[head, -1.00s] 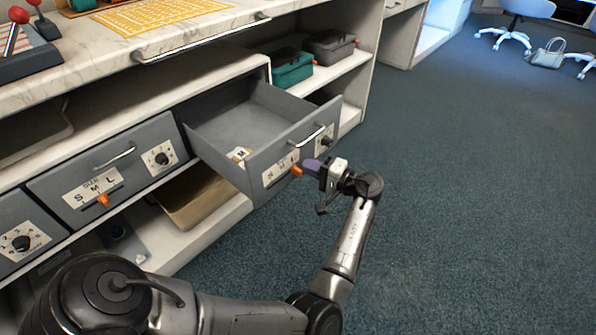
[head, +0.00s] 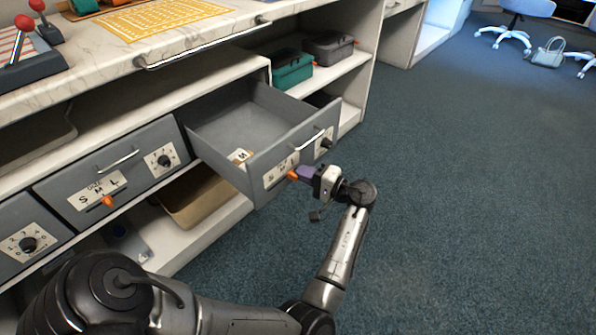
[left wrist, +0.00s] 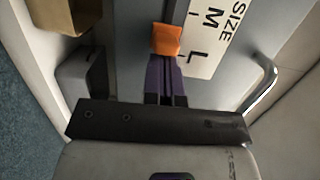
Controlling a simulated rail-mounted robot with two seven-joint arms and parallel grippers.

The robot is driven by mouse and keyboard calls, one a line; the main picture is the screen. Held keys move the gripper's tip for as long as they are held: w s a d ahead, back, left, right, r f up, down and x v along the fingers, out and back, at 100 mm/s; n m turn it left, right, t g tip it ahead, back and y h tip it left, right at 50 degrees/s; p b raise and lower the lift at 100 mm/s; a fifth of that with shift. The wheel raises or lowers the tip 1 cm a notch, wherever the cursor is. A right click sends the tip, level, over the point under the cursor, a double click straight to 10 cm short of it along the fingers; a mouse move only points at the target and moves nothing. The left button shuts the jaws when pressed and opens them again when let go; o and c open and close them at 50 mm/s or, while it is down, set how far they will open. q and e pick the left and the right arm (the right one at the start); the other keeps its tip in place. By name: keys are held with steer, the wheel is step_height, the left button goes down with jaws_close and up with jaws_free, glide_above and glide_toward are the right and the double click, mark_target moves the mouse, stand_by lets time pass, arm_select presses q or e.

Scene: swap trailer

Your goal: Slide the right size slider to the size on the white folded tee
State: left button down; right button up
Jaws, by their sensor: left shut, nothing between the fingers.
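The right drawer (head: 226,173) is pulled open. Its front carries a white S-M-L size plate (head: 281,170) and an orange slider knob (head: 293,175). In the left wrist view the knob (left wrist: 166,39) stands beside the plate (left wrist: 208,35), between the M and L letters. My left gripper (head: 308,173) is shut and empty, its purple fingertips (left wrist: 164,75) right at the knob; whether they touch it I cannot tell. Inside the drawer a white item marked M (head: 240,156) lies near the front, partly hidden by the drawer wall. My right gripper is out of view.
The closed left drawer has its own orange slider (head: 107,201) and a dial (head: 167,160). The open drawer's front has a handle (head: 310,138) and a dial (head: 326,143). Green (head: 291,70) and grey (head: 330,45) boxes sit on the shelf behind.

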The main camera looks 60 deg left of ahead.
arm_select(q)
steer(key=shift+s+d+p, duration=0.3)
steer(key=shift+s+p, duration=0.3)
steer(key=shift+s, duration=0.25)
steer(key=shift+w, duration=0.15)
steer(key=shift+w+a+b, duration=0.15)
steer(key=shift+w+b, duration=0.35)
steer(key=shift+w, duration=0.15)
steer(key=s+d+v, duration=0.1)
steer(key=v, duration=0.8)
steer(key=shift+s+d, duration=0.2)
steer(key=shift+d, duration=0.05)
